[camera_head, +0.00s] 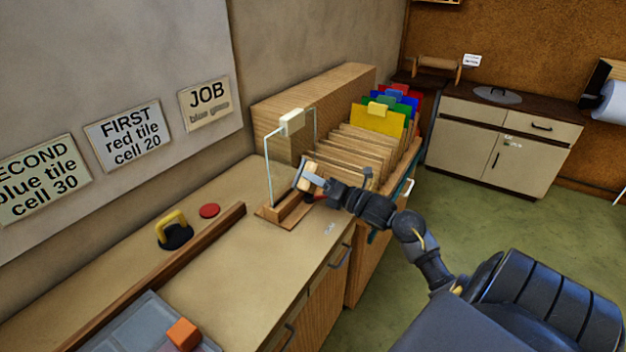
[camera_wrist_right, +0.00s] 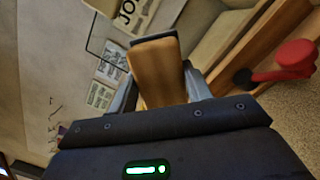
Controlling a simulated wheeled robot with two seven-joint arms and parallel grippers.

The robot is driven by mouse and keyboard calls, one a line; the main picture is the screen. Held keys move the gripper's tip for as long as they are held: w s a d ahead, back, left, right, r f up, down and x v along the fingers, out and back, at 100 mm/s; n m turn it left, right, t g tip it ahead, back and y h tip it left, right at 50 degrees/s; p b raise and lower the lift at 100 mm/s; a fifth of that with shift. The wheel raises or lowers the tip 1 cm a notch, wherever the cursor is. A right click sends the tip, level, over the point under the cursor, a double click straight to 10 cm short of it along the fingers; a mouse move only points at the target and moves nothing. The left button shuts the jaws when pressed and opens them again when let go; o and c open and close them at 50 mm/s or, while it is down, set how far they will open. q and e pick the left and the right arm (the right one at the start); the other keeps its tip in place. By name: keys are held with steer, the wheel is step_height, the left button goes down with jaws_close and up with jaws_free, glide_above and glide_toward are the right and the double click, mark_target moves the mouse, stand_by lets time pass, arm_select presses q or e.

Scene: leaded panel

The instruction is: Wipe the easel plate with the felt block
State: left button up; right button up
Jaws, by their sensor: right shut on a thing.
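The easel plate (camera_head: 291,160) looks like a clear pane with thin pale edges and a cream tab at its top. It stands upright on a wooden easel base (camera_head: 270,212) on the counter. My right gripper (camera_head: 309,179) is in front of the plate's lower right part. It is shut on the felt block (camera_head: 304,172), a wooden block that also shows between the fingers in the right wrist view (camera_wrist_right: 158,75), with a dark strip at its far end. I cannot tell whether the block touches the plate. My left gripper is not in view.
A rack of wooden dividers with coloured sheets (camera_head: 378,119) stands just behind my right gripper. A yellow-handled black tool (camera_head: 174,232) and a red disc (camera_head: 209,210) lie left on the counter. An orange block (camera_head: 184,333) sits on a pale tray (camera_head: 135,325). A red knob (camera_wrist_right: 296,56) is near the gripper.

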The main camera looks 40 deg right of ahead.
steer(key=v, duration=0.3)
steer(key=shift+d+r, duration=0.15)
steer(key=shift+r, duration=0.05)
stand_by(0.6)
